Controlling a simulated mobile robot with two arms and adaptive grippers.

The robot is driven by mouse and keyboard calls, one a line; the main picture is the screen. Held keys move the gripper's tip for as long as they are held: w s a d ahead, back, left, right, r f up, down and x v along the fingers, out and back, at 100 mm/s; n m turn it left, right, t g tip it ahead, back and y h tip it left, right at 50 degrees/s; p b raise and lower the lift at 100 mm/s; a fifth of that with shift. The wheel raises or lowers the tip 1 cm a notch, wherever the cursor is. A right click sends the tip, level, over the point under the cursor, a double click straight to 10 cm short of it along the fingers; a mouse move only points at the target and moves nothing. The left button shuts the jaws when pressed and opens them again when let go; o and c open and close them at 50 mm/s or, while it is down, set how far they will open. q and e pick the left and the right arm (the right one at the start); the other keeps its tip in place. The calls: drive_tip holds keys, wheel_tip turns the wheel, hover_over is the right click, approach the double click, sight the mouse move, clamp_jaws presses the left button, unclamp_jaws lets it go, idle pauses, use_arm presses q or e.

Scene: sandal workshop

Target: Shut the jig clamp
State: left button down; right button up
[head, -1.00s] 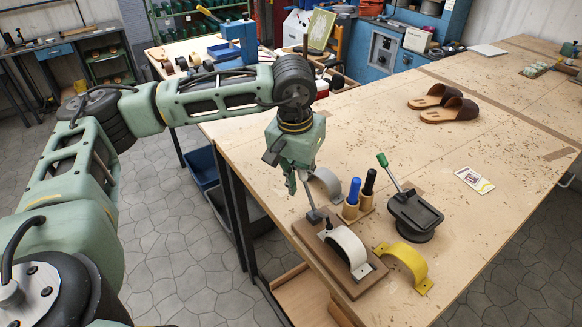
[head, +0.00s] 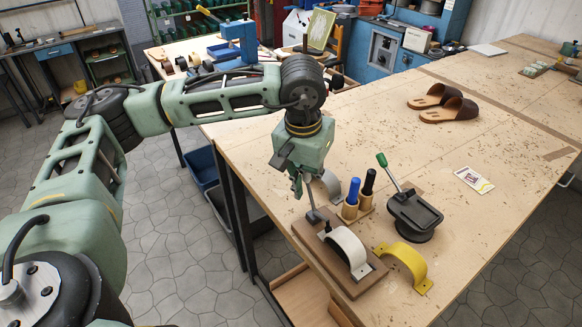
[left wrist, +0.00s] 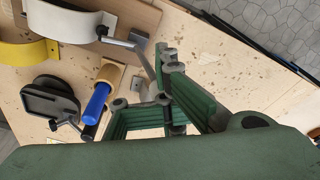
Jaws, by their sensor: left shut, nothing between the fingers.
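The jig is a brown wooden board (head: 305,234) at the near left edge of the workbench, with a white arched strap (head: 347,246) on it. Its clamp has a grey metal lever (head: 311,200) standing up, tilted, at the board's far end. My left gripper (head: 297,192) points down, shut and empty, just left of the lever's upper part. I cannot tell whether they touch. In the left wrist view, the shut fingers (left wrist: 163,62) are close to the lever (left wrist: 145,66), and the board (left wrist: 140,14) lies beyond. My right gripper is not in view.
Behind the jig are a grey arch (head: 331,183) and a wooden holder (head: 362,206) with blue- and black-handled tools. A yellow arch (head: 408,262) and a black stand with a green-knobbed lever (head: 415,212) are to the right. Sandals (head: 448,109) lie farther off.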

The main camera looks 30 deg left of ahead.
use_arm(q)
drive_tip(key=shift+s+d+f, duration=0.15)
drive_tip(key=shift+s, duration=0.05)
drive_tip(key=shift+s+d+r, duration=0.15)
drive_tip(key=shift+s+d, duration=0.05)
drive_tip(key=shift+d, duration=0.25)
drive_tip(key=shift+s+d+r, duration=0.1)
drive_tip(key=shift+s+d, duration=0.1)
drive_tip(key=shift+d, duration=0.2)
drive_tip(key=shift+w+a+r+p, duration=0.15)
drive_tip(key=shift+r+p, duration=0.5)
drive_tip(key=shift+r, duration=0.7)
drive_tip(key=shift+w+a+r+p, duration=0.1)
drive_tip(key=shift+a+r+p, duration=0.2)
drive_tip(key=shift+r+p, duration=0.7)
drive_tip(key=shift+w+a+r+p, duration=0.1)
drive_tip(key=shift+a+r+p, duration=0.15)
drive_tip(key=shift+r, duration=1.4)
drive_tip(key=shift+f, duration=0.15)
